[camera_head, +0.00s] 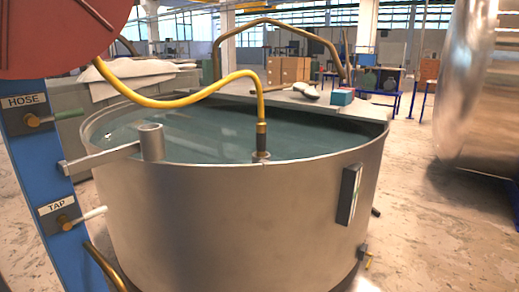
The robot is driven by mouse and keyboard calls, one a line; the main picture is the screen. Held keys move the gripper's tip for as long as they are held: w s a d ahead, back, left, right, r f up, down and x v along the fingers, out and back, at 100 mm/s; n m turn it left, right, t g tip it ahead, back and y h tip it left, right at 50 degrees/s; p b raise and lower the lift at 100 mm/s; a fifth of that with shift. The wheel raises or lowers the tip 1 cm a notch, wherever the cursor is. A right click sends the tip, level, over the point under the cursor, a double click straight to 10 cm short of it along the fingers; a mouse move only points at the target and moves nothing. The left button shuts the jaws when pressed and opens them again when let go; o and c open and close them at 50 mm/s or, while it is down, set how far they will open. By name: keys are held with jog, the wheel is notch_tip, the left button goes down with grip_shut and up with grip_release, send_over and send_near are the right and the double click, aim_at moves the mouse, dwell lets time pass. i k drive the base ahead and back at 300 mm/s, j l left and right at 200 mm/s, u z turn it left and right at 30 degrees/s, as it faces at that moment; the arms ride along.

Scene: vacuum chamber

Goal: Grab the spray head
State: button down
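A yellow hose (178,104) runs from the red reel at the upper left and drops to the near rim of a round metal tank (235,215). At its lower end is a dark and brass-coloured fitting, which looks like the spray head (262,138). It is upright, with its lower end at a small metal piece on the rim; I cannot tell whether it sits in a holder. Bluish liquid (195,135) fills the tank behind it. My gripper is not in view.
A metal bracket with an upright cup (151,143) stands at the tank's left rim. A blue post (48,165) carries HOSE and TAP valves. A large shiny cylinder (485,90) stands at right. Floor between tank and cylinder looks clear.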

aim_at(261, 125)
jog(key=i+l, duration=0.35)
jog(key=i, duration=0.2)
jog(key=i+l, duration=0.35)
jog(key=i, duration=0.2)
jog(key=i+l+z, duration=0.1)
jog(key=i+l, duration=0.25)
jog(key=i, duration=0.2)
